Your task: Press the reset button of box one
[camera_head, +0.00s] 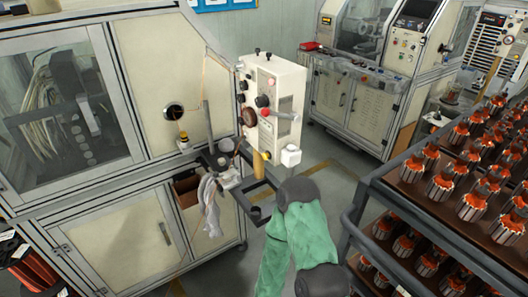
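A white control box (289,78) stands at the centre, mounted at the right end of the large machine. Its faces carry several knobs and buttons, dark, red and brown, and a lever on its right part. The labels are too small to read, so I cannot tell which one is the reset button or whether this is box one. One of my arms, in a green sleeve with dark joints, rises from the bottom centre, below and right of the box. It is apart from the buttons. No gripper fingers show in the view.
The large machine (115,245) fills the left. A dark open frame (257,212) and a hanging grey cloth (211,207) are below the box. A rack (365,198) of orange-topped armatures is at right. Another machine (352,115) stands behind. Some floor (330,172) is clear between.

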